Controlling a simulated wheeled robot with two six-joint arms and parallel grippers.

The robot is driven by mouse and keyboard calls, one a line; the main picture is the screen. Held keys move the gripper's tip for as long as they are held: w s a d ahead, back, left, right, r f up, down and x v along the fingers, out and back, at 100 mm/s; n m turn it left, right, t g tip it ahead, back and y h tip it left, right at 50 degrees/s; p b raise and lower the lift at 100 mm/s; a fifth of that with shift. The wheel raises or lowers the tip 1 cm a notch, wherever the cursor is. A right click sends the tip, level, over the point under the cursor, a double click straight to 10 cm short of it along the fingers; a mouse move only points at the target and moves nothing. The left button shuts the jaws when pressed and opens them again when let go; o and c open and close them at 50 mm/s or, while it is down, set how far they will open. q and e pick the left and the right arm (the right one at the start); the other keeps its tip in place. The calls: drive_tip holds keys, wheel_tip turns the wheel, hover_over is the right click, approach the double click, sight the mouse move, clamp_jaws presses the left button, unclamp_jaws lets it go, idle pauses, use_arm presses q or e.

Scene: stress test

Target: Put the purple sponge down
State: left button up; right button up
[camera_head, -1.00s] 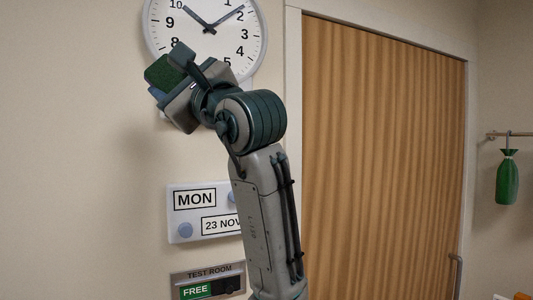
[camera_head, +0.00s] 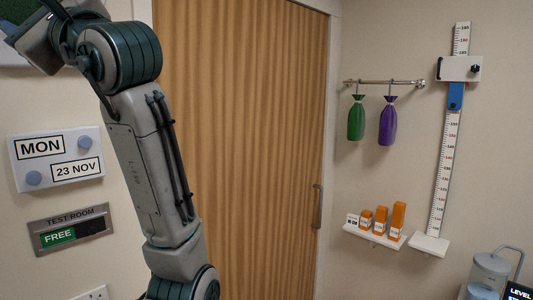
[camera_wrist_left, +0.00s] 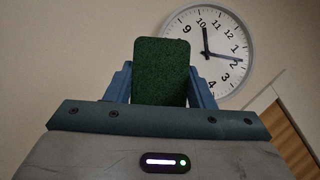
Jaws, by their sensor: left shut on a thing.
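My left gripper (camera_wrist_left: 162,86) is shut on a dark green, rough-faced block (camera_wrist_left: 160,62), which looks like a sponge. It stands up between the two blue-grey fingers. No purple shows on the face I see; its other sides are hidden. In the head view a bit of the green block (camera_head: 20,16) shows at the top left corner, where most of the gripper is cut off by the frame. The arm is raised high in front of the wall. I see no purple sponge. My right gripper is not in view.
A wall clock (camera_wrist_left: 207,50) hangs behind the block. A wooden door (camera_head: 240,140) fills the middle. At right are a rail (camera_head: 385,83) with green (camera_head: 356,120) and purple (camera_head: 388,122) bags, a small shelf (camera_head: 374,237) with orange blocks, and a height scale (camera_head: 446,170).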

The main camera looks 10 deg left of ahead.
use_arm(q)
drive_tip(key=w+d+f+m+t+h+b, duration=0.3)
drive_tip(key=w+d+f+t, duration=0.2)
drive_tip(key=w+f, duration=0.5)
drive_tip(key=w+d+f+m+t+h+b, duration=0.2)
drive_tip(key=w+d+f+m+t+h, duration=0.15)
drive_tip(key=w+f+t, duration=0.6)
drive_tip(key=w+d+f+m+t+h+b, duration=0.1)
drive_tip(key=d+f+m+h+b, duration=0.3)
drive_tip(key=f, duration=0.9)
drive_tip(key=d+f+m+t+h, duration=0.1)
drive_tip(key=d+f+m+h, duration=0.15)
drive_tip(key=f+h, duration=0.7)
drive_tip(key=s+d+f+m+h+b, duration=0.1)
drive_tip(key=s+f+b, duration=0.1)
drive_tip(key=f, duration=0.8)
drive_tip(key=s+d+f+m+h+b, duration=0.1)
drive_tip(key=s+f, duration=0.1)
drive_tip(key=f, duration=0.7)
drive_tip(key=s+f, duration=1.6)
drive_tip(key=f, duration=0.2)
drive_tip(key=shift+s+d+f, duration=0.15)
drive_tip(key=shift+s+d, duration=0.05)
drive_tip(key=shift+s, duration=0.2)
